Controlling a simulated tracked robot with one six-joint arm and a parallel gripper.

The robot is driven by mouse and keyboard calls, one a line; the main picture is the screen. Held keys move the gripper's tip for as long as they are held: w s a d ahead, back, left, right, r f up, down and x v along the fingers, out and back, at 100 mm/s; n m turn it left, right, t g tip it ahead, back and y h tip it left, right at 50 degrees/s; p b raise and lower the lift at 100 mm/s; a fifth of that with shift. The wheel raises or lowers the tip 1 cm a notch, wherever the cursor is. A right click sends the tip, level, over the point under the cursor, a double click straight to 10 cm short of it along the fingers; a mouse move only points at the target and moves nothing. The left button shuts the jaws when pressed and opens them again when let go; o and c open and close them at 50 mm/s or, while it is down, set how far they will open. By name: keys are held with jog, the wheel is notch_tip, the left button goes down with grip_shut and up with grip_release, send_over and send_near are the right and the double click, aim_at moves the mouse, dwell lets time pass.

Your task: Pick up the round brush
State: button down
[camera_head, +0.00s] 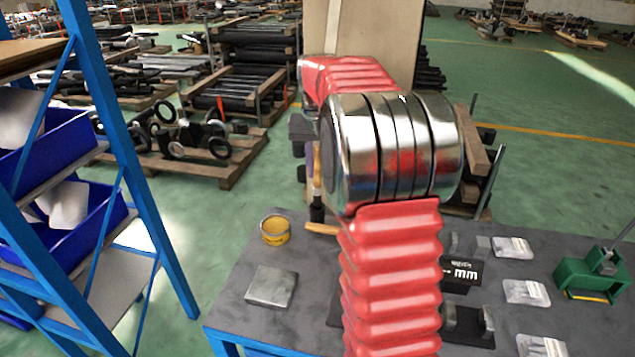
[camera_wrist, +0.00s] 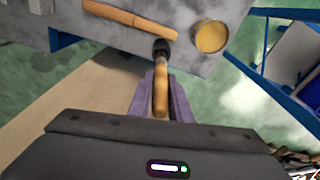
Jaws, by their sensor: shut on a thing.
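The round brush has a wooden handle (camera_wrist: 161,92) and a dark round head (camera_wrist: 161,47). In the wrist view my gripper (camera_wrist: 160,84) is shut on the handle, with a grey-purple finger on each side. In the head view the brush (camera_head: 317,205) points head down below my gripper (camera_head: 312,165), near the table's far edge. My arm hides part of the gripper there. I cannot tell whether the brush head touches the table.
A yellow tin (camera_head: 275,229) and a grey metal block (camera_head: 271,287) are on the dark table (camera_head: 235,309). Another wooden handle (camera_wrist: 130,18) lies near the brush. Bagged parts (camera_head: 526,292) and a green tool (camera_head: 590,277) are at right. A blue rack (camera_head: 125,150) stands left.

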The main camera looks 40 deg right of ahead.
jog(key=shift+r, duration=1.1)
